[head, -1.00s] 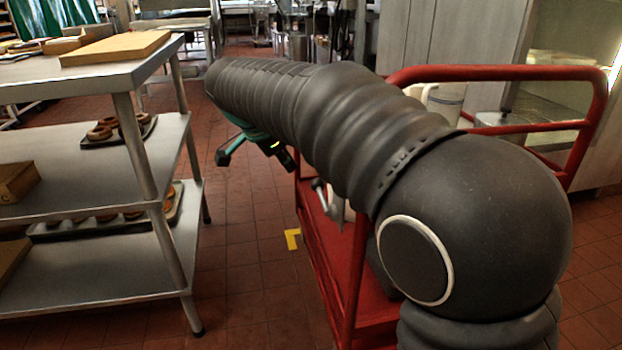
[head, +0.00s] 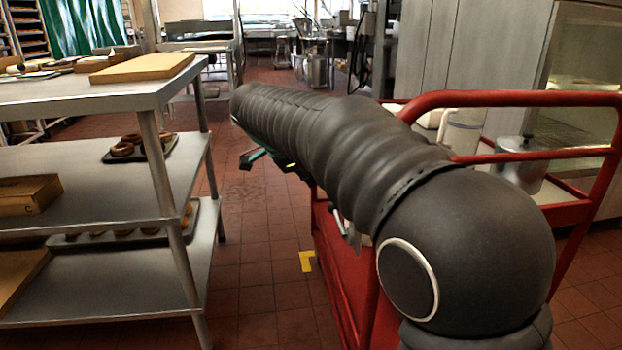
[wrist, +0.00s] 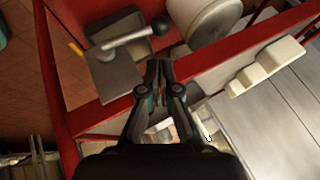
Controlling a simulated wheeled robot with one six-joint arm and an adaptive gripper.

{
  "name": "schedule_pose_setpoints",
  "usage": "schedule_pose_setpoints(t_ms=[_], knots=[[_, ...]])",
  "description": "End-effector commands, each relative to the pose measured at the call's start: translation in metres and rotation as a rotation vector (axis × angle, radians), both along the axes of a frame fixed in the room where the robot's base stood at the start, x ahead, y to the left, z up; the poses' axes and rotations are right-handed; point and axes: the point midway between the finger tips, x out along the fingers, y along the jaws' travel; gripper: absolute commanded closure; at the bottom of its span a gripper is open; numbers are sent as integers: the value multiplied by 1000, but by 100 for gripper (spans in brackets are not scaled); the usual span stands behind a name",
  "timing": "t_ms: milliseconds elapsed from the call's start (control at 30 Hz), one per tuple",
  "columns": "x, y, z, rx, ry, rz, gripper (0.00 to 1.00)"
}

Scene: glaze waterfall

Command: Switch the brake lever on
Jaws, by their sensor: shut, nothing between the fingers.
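The brake lever (wrist: 134,37) is a light grey handle on a pivot, set on a grey metal box (wrist: 112,72) inside the red cart, in the upper left of the wrist view. In the head view a grey lever-like part (head: 340,222) shows at the cart's near side, partly behind my arm. My gripper (wrist: 159,66) is shut and empty. In the wrist view its fingertips appear just below and right of the lever, over a red rail, apart from the lever. In the head view my arm hides most of the gripper, with only dark and green parts (head: 268,154) showing.
The red cart (head: 500,100) has rails and carries a white round container (wrist: 208,22) and a steel pot (head: 517,170). A metal shelf table (head: 150,90) stands left, with trays of pastries. Tiled floor (head: 250,225) with a yellow mark lies between them.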

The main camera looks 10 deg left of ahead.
Motion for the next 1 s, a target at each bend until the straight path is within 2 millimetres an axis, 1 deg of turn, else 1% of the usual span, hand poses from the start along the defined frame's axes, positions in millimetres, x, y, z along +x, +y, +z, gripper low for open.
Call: schedule_pose_setpoints(t_ms=[33, 200, 500, 700, 1000], knots=[[5, -4, -9, -1, 2, -1, 100], [21, -15, -35, -1, 2, -1, 100], [46, -32, -74, 0, 1, 0, 100], [54, -38, -86, 1, 0, 0, 100], [55, -39, -89, 1, 0, 0, 100]])
